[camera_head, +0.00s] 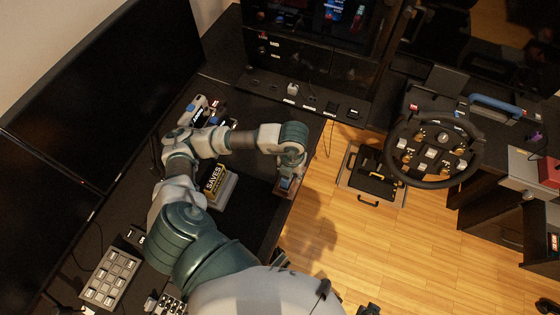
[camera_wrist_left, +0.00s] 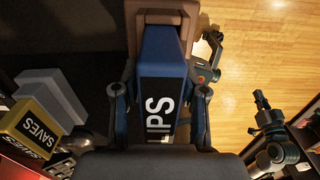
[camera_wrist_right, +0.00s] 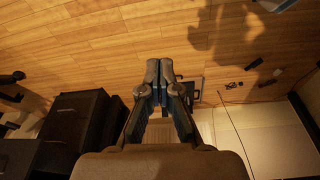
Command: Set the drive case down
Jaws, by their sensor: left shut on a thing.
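My left gripper (camera_wrist_left: 160,100) is shut on a dark blue drive case with white letters reading "LIPS" (camera_wrist_left: 160,62). A brown block-like part (camera_wrist_left: 190,12) shows at the case's far end; I cannot tell whether it is joined to it. In the head view the left gripper (camera_head: 287,182) is at the desk's right edge, and the arm partly hides the held case. Another case, yellow-labelled "SAVES" (camera_head: 214,180), rests by a light grey block (camera_head: 226,193) on the desk, left of the gripper. My right gripper (camera_wrist_right: 159,70) is shut and empty, above the floor.
The dark desk (camera_head: 262,215) has bare surface right of the SAVES case. Monitors (camera_head: 95,75) stand along its left side. A button pad (camera_head: 110,277) lies at the front left. A racing wheel (camera_head: 434,150) and pedals (camera_head: 375,180) are on the right, beyond open wooden floor.

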